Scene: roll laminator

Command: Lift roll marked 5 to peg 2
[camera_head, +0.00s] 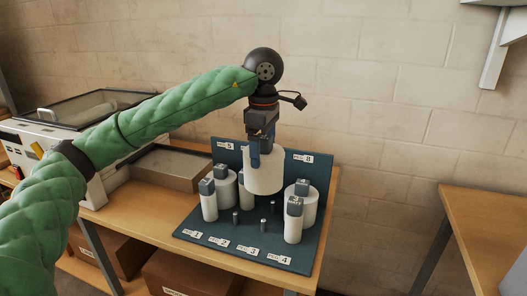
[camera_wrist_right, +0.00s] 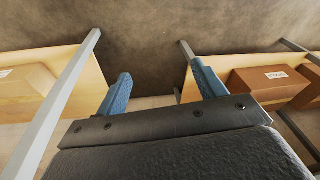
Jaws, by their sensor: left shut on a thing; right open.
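My left gripper (camera_head: 262,152) is shut on a large white roll (camera_head: 266,179) and holds it upright over the blue peg board (camera_head: 190,232). The number on this held roll cannot be read. A bare metal peg (camera_head: 235,222) stands behind the front label that seems to read 2 (camera_head: 220,242). My right gripper (camera_wrist_right: 162,88) is open and empty in the right wrist view, with its two blue fingers apart. It is not seen in the head view.
White rolls with grey tops stand on the board: one front left (camera_head: 209,207), one front right (camera_head: 293,223), one back left (camera_head: 225,189) and one back right (camera_head: 303,205). A second bare peg (camera_head: 263,225) stands mid-board. A laminator (camera_head: 70,125) is at left.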

